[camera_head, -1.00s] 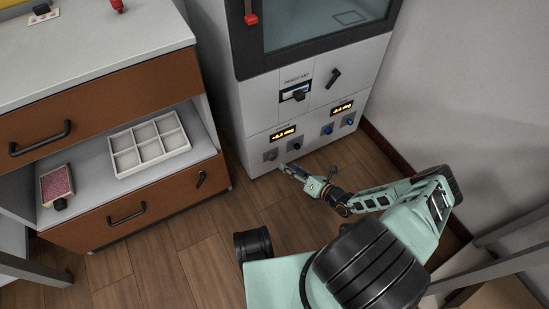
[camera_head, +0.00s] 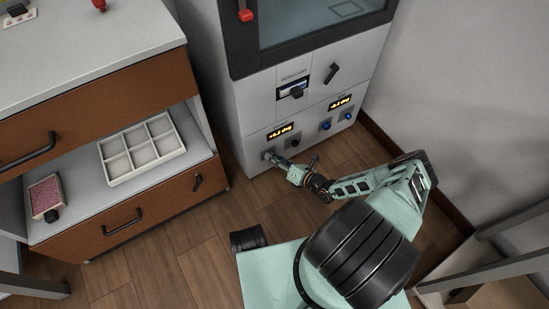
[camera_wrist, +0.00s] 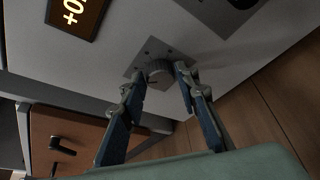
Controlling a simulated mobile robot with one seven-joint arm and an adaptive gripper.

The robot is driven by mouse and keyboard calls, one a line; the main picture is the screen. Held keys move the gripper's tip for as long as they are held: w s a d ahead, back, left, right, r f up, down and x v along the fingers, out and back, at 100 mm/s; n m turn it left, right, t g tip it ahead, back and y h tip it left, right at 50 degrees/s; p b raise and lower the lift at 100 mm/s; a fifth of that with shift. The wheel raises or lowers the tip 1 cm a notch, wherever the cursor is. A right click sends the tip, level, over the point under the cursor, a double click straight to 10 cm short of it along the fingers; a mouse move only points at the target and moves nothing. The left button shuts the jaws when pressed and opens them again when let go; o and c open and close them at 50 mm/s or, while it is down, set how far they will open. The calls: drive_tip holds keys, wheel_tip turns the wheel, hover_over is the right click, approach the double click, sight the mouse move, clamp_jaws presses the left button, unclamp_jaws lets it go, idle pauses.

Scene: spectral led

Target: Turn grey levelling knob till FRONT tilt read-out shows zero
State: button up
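The grey levelling knob (camera_wrist: 159,73) sits on a square plate low on the white cabinet front. In the wrist view my gripper (camera_wrist: 159,76) is open, with one fingertip on each side of the knob; I cannot tell whether they touch it. In the head view my gripper (camera_head: 272,157) is at the lower left of the panel and mostly hides the knob. A lit amber read-out (camera_head: 281,132) above it starts with a plus sign; its digits and label are too small to read surely. It is partly cut off in the wrist view (camera_wrist: 75,14), showing "+0".
A black knob (camera_head: 294,142) is right of the grey one. Two blue knobs (camera_head: 325,125) (camera_head: 347,116) sit under a second read-out (camera_head: 340,103). A brown drawer unit (camera_head: 120,215) with a white compartment tray (camera_head: 110,172) stands left. Wooden floor (camera_head: 190,240) lies in front.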

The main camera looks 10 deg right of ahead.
sight(268, 140)
drive_tip(key=c, duration=0.6)
drive_tip(key=shift+a+r+n+h+p, duration=0.1)
drive_tip(key=shift+a+n+h+p, duration=0.1)
drive_tip(key=shift+n+h+p, duration=0.9)
drive_tip(key=shift+c, duration=0.2)
drive_tip(key=shift+b, duration=0.3)
drive_tip(key=o, duration=1.2)
drive_tip(key=shift+c, duration=0.2)
wheel_tip(268, 140, up, 10)
